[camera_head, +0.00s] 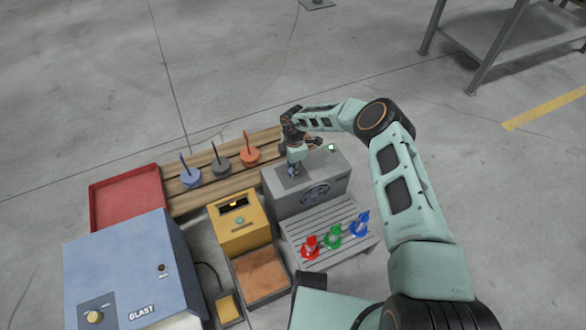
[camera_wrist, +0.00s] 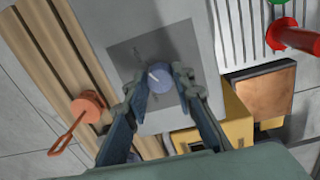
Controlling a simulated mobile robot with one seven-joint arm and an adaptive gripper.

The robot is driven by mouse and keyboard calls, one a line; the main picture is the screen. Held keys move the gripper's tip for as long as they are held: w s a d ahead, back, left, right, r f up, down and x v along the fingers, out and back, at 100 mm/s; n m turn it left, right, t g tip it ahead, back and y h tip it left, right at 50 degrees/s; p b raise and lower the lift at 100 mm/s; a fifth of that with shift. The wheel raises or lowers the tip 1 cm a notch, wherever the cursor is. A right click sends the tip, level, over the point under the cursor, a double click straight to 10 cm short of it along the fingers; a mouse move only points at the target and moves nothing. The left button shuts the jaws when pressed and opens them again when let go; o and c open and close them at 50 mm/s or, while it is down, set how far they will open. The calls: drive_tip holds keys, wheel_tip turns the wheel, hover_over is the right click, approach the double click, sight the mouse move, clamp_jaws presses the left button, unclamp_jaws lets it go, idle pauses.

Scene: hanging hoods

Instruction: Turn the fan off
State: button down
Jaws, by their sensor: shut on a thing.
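A round blue-grey knob (camera_wrist: 159,76) with a pale pointer line sits on a darker square plate (camera_wrist: 181,42) on top of the box. My gripper (camera_head: 293,172) points down over this plate. In the wrist view its two fingertips (camera_wrist: 160,86) are on either side of the knob, shut on it. In the head view my gripper hides the knob.
A wooden slatted pallet (camera_head: 208,163) with three handled discs is behind left, beside a red tray (camera_head: 125,194). A yellow box (camera_head: 240,241) and blue cabinet (camera_head: 130,262) stand left. Red, green and blue cone-like pieces (camera_head: 333,238) stand on a slatted grey surface in front.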

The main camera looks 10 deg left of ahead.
drive_tip(key=shift+f+n+b, duration=0.1)
drive_tip(key=shift+n+b, duration=0.2)
drive_tip(key=shift+n, duration=0.1)
drive_tip(key=shift+n+b, duration=0.35)
drive_tip(key=shift+n, duration=0.25)
drive_tip(key=n+b, duration=0.2)
drive_tip(key=n, duration=0.2)
drive_tip(key=shift+w, duration=0.1)
drive_tip(key=n+b, duration=0.1)
drive_tip(key=n, duration=0.3)
drive_tip(key=shift+g, duration=0.3)
drive_tip(key=n+b, duration=0.1)
drive_tip(key=n, duration=0.2)
drive_tip(key=shift+n, duration=0.3)
drive_tip(key=n+b, duration=0.1)
drive_tip(key=n, duration=0.4)
drive_tip(key=shift+a+n, duration=0.1)
drive_tip(key=shift+n, duration=0.2)
drive_tip(key=n+b, duration=0.1)
drive_tip(key=n, duration=0.3)
drive_tip(key=shift+n+g, duration=0.3)
